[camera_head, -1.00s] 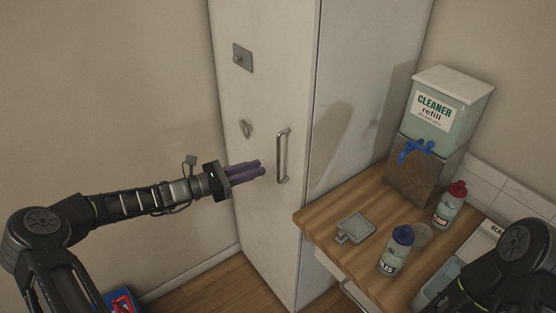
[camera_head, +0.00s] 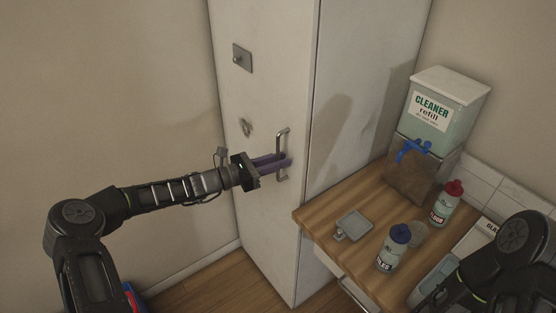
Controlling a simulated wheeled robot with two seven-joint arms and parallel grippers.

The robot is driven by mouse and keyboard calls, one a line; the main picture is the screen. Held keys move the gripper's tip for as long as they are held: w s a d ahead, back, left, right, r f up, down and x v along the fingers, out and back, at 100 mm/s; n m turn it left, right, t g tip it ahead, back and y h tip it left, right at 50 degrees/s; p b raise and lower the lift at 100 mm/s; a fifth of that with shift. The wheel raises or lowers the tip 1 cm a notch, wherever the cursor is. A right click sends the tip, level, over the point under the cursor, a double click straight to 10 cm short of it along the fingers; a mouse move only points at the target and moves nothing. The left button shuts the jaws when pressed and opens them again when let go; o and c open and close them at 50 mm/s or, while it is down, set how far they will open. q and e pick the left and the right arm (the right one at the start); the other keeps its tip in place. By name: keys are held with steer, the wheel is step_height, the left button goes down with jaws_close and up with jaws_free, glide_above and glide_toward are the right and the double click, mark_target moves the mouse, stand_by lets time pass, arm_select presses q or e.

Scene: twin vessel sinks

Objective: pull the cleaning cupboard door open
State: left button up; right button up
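The tall pale cupboard's door (camera_head: 258,215) is closed, with a vertical metal bar handle (camera_head: 283,136) near its right edge. My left gripper (camera_head: 288,160) reaches in from the left with its purple fingers level with the handle's middle. The fingertips overlap the bar and hide part of it. A narrow gap shows between the fingers, much as before they reached the bar. I cannot tell if they touch it. My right arm (camera_head: 510,240) shows at the lower right, but its gripper is out of view.
A wooden counter (camera_head: 322,218) stands right of the cupboard. It holds a small grey tray (camera_head: 355,224), a blue-capped bottle (camera_head: 393,251), a red-capped bottle (camera_head: 445,204) and a cleaner refill dispenser (camera_head: 440,108). The floor (camera_head: 228,285) before the door looks clear.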

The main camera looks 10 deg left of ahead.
arm_select(q)
steer(key=shift+c, duration=0.2)
jaws_close()
stand_by(1.1)
